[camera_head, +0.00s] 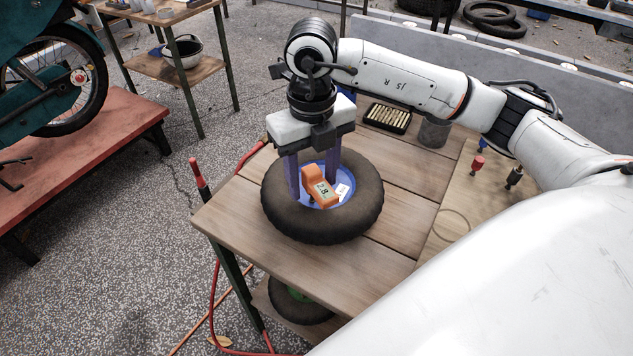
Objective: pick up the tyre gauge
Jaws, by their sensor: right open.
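The orange tyre gauge (311,180), with a small display reading about 2.8, rests tilted within the blue rim of a small wheel. The black tyre (323,222) of this wheel lies flat on the wooden table. My right gripper (313,184) points down over the wheel, its two purple fingers apart and reaching into the rim area. The gauge shows between the fingers in the picture; I cannot tell whether either finger touches it. My left gripper is out of view.
A black tray of brass-coloured pieces (388,117) and a grey cup (434,132) stand at the back of the wooden table (235,215). Red and black fittings (478,163) are at the right. A red hose (212,300) hangs at the left edge. The table's front left corner is bare.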

